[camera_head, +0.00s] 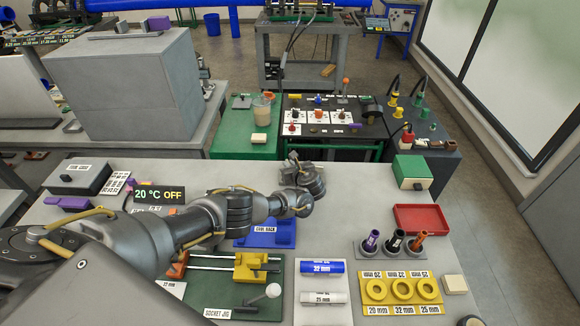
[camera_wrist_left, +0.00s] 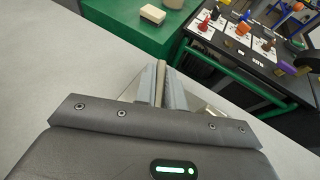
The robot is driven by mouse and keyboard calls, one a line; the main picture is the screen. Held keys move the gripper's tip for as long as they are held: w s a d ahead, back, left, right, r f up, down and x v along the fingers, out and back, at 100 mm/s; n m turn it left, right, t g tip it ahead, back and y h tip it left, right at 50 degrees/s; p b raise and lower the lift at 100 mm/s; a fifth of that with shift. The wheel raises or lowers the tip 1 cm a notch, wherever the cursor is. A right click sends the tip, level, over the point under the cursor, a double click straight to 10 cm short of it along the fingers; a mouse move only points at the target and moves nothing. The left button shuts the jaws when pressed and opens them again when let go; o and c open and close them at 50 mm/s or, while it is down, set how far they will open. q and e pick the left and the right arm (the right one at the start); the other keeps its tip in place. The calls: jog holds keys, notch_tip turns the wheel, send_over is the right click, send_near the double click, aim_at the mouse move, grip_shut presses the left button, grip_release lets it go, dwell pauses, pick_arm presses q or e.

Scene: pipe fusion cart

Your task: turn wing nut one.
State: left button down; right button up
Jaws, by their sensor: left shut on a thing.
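My left gripper (camera_head: 293,158) reaches over the far edge of the grey table, its fingers pointing away. In the left wrist view its fingers (camera_wrist_left: 160,85) are close together around a thin strip. Most of this held thing is hidden between the fingers, and I cannot tell what it is. I cannot make out wing nut one in either view. The socket jig (camera_head: 237,303) lies at the front of the table with a yellow clamp block (camera_head: 251,267) on its rails and a white-knobbed lever (camera_head: 273,290). My arm hides part of this area. My right gripper is not in view.
A blue cool rack (camera_head: 266,240) lies below my forearm. Blue and white pipes (camera_head: 322,267), yellow rings (camera_head: 401,290), dark sockets (camera_head: 394,242) and a red tray (camera_head: 423,219) are to the right. A green table (camera_head: 245,145) stands beyond. The table's right middle is clear.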

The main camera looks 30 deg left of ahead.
pick_arm(q)
jog(key=shift+a+n+g+y+b, duration=0.1)
jog(key=shift+n+g+y+b, duration=0.85)
jog(key=shift+n+g, duration=0.35)
jog(key=shift+r, duration=0.1)
jog(key=c, duration=1.5)
grip_release()
jog(key=shift+w+a, duration=0.1)
jog(key=shift+d+r+p, duration=0.1)
jog(key=shift+d+p, duration=0.2)
jog(key=shift+d, duration=0.15)
jog(key=p+v, duration=0.3)
jog(key=v, duration=0.5)
jog(key=shift+s+d+r, duration=0.2)
jog(key=shift+d+r, duration=0.05)
jog(key=shift+s+d+r, duration=0.1)
jog(key=shift+s+d, duration=0.2)
jog(key=shift+d, duration=0.2)
